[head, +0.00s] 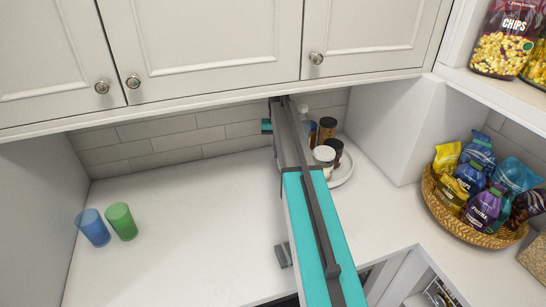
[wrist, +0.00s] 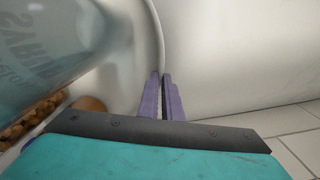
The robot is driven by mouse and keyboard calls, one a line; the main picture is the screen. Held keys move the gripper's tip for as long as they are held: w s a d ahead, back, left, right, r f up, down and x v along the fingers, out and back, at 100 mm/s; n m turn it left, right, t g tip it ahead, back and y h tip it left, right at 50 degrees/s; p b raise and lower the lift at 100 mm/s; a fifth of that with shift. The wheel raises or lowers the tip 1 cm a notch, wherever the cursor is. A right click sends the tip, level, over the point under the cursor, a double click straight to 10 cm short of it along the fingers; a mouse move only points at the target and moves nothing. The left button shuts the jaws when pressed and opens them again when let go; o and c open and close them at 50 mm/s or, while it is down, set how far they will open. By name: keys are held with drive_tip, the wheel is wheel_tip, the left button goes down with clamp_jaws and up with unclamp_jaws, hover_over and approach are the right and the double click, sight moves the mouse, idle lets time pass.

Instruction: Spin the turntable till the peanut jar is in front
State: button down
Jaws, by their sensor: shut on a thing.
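The turntable (head: 345,178) is a round white tray with a raised rim, in the back right corner of the counter. Several jars stand on it: a white-lidded one (head: 325,156), a dark-lidded brown one (head: 336,150), a tall brown one (head: 327,129) and a blue one (head: 312,130). I cannot tell which is the peanut jar. In the wrist view, the turntable rim (wrist: 158,42) runs down between the purple fingers of my gripper (wrist: 165,85), which is shut on it. A clear lettered container (wrist: 55,35) fills the upper left there. My arm hides the turntable's left side in the head view.
A blue cup (head: 93,228) and a green cup (head: 121,222) stand on the left of the counter. A wicker basket (head: 450,213) of packets sits at right. Cabinets (head: 210,45) hang low above the turntable. The counter's middle left is clear.

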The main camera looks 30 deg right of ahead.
drive_tip(key=shift+w+d+r+m, duration=0.1)
drive_tip(key=shift+w+d+m, duration=0.1)
drive_tip(key=shift+w, duration=0.15)
drive_tip(key=shift+w+d+m, duration=0.1)
drive_tip(key=shift+w+m, duration=0.1)
drive_tip(key=shift+w, duration=0.1)
drive_tip(key=c, duration=1.9)
unclamp_jaws()
drive_tip(key=shift+c, duration=0.2)
drive_tip(key=shift+r+b, duration=1.55)
drive_tip(key=shift+r, duration=2.2)
drive_tip(key=shift+c, duration=0.2)
